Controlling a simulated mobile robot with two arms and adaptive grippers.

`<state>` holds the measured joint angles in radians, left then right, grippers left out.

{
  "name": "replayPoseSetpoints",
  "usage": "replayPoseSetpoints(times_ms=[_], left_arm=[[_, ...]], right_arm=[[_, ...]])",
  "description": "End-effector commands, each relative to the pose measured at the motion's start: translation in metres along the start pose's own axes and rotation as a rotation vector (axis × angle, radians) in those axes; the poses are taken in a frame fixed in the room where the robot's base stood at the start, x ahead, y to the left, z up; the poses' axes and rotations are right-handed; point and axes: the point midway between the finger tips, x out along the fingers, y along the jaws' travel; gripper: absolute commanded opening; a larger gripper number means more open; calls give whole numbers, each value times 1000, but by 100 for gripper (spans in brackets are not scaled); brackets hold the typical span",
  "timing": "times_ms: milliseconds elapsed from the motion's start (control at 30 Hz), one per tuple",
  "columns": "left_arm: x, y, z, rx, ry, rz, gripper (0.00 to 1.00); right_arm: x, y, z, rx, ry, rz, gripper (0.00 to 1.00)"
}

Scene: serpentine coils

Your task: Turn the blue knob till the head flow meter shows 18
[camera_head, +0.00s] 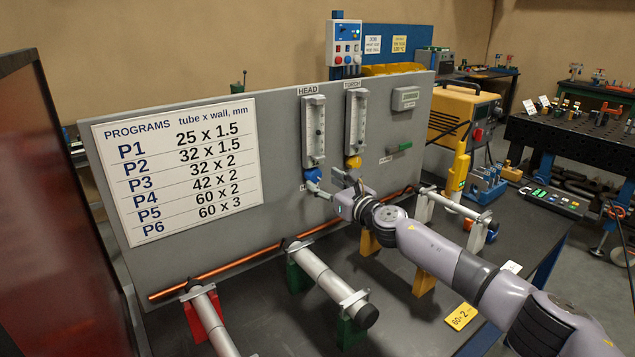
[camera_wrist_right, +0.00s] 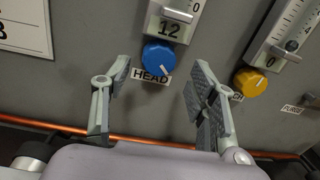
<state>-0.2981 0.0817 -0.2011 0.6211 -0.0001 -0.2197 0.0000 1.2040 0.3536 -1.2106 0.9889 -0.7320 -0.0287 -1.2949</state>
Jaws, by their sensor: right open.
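The blue knob (camera_head: 312,175) sits on the grey panel under the head flow meter (camera_head: 313,130). In the right wrist view the blue knob (camera_wrist_right: 158,58) is ahead of my right gripper, with a white pointer mark and a HEAD label just below it. My left gripper is not in view.
A second flow meter, TORCH (camera_head: 355,120), with a yellow knob (camera_head: 353,162) is close on the right. A copper tube (camera_head: 240,260) runs along the panel's foot. Tube samples on stands (camera_head: 325,275) fill the bench front. A programs sign (camera_head: 180,165) hangs left.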

Motion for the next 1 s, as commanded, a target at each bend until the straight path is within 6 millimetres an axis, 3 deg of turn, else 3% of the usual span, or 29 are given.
replayPoseSetpoints(times_ms=[300,767,1000], left_arm=[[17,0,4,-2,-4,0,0],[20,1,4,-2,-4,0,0],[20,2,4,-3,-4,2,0]], right_arm=[[32,0,-2,1,0,0,53],[39,1,-1,1,2,2,53],[39,1,-1,1,2,2,39]])
